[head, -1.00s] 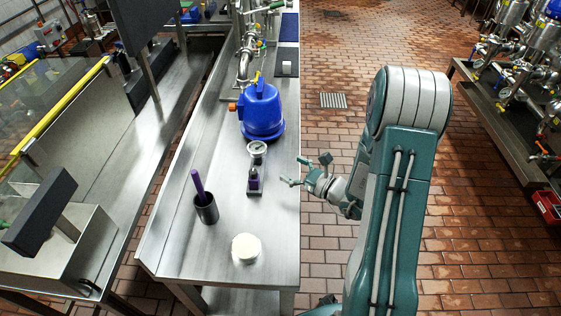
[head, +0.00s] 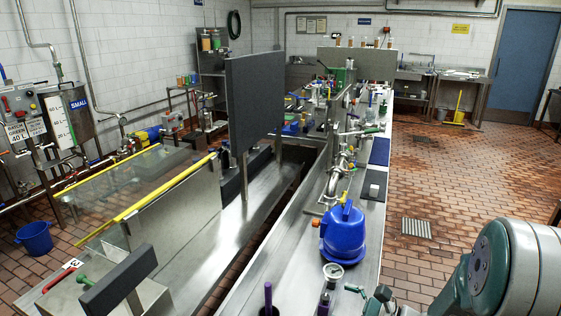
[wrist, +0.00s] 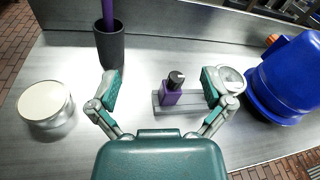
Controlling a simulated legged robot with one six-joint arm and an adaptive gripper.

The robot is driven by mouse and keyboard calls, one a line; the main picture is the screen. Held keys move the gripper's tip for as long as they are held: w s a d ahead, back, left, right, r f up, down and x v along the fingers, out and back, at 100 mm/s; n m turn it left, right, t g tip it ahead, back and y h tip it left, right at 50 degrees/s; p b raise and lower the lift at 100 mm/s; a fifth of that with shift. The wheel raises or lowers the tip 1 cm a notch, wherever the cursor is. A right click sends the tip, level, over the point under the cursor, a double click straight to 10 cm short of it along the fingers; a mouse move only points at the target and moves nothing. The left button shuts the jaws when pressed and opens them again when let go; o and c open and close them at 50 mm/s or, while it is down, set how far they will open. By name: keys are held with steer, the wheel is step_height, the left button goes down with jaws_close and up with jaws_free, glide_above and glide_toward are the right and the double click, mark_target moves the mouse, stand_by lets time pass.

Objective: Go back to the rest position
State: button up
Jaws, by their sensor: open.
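My gripper (head: 368,292) is at the bottom of the head view, beside the right edge of the steel bench (head: 262,270), with part of my arm at the lower right. In the wrist view my gripper (wrist: 161,84) is open, its two fingers spread with nothing between the tips. Beyond them on the bench is a small purple device (wrist: 172,96) with a dark knob, apart from the fingers as far as I can tell. A round gauge (wrist: 231,79) shows behind the right fingertip. The gauge (head: 333,271) also shows in the head view.
A blue domed vessel (head: 343,232) stands on the bench, also at right in the wrist view (wrist: 290,80). A dark cup (wrist: 110,50) holds a purple rod. A white-topped round container (wrist: 46,103) stands at left. Tiled floor (head: 440,190) right of the bench is largely open.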

steer(key=s+a+r+n+g+h, duration=0.3)
steer(key=s+n+g, duration=0.1)
steer(key=s+n, duration=0.3)
steer(key=s+a+r+n+g+h, duration=0.3)
steer(key=s+n+g, duration=0.1)
steer(key=s+n, duration=0.2)
steer(key=s+d+r+n+t+h, duration=0.4)
steer(key=s+d+r+n+h, duration=0.1)
steer(key=d+r+n+h, duration=0.1)
steer(key=shift+d+r+n+t+h, duration=0.4)
steer(key=shift+n+h, duration=0.6)
steer(key=shift+n, duration=0.3)
steer(key=shift+s, duration=0.1)
